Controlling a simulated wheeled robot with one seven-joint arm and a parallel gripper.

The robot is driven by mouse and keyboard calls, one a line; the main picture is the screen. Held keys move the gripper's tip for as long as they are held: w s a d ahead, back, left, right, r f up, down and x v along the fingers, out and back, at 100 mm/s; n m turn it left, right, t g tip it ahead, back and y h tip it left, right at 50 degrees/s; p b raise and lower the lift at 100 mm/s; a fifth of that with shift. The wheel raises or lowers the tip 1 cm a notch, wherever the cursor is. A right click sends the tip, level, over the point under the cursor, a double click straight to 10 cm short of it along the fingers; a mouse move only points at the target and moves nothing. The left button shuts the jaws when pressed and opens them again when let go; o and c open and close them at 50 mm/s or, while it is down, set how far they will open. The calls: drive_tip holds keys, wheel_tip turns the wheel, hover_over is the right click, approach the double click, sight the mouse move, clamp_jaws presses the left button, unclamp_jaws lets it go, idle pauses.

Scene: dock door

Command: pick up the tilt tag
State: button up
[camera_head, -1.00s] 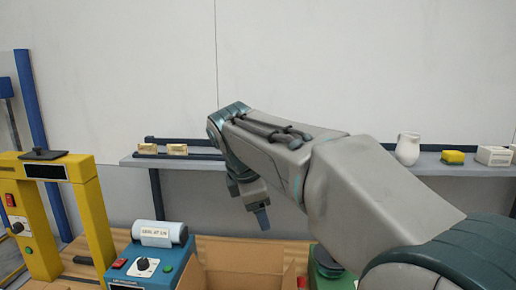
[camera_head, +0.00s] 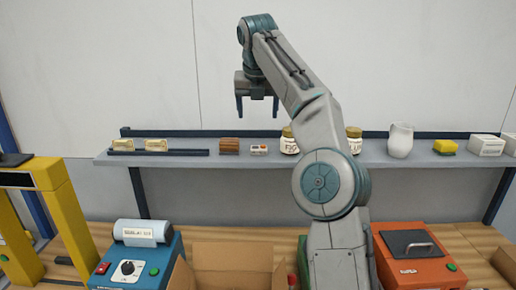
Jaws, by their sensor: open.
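A small white tag-like item with orange marks (camera_head: 259,149), which looks like the tilt tag, sits on the grey wall shelf (camera_head: 420,160). It stands between a brown block and a jar. Its print is too small to read. My gripper (camera_head: 257,108) is open and empty, fingers pointing down. In the picture it appears above the small item, against the wall; its exact distance from the item cannot be told.
On the shelf are a brown block (camera_head: 229,146), labelled jars (camera_head: 289,142), a white vase (camera_head: 400,141) and a yellow sponge (camera_head: 445,147). Below are a blue machine (camera_head: 150,268), an open cardboard box (camera_head: 230,255) and an orange machine (camera_head: 420,265).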

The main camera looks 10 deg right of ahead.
hover_over(259, 148)
drive_tip(key=s, duration=0.2)
drive_tip(key=f, duration=0.7)
drive_tip(key=shift+s+a+f, duration=0.1)
drive_tip(key=shift+s+a, duration=0.05)
drive_tip(key=shift+a, duration=0.2)
drive_tip(key=shift+s+x, duration=0.2)
drive_tip(key=shift+x, duration=2.5)
drive_tip(key=shift+c, duration=0.3)
drive_tip(key=c, duration=1)
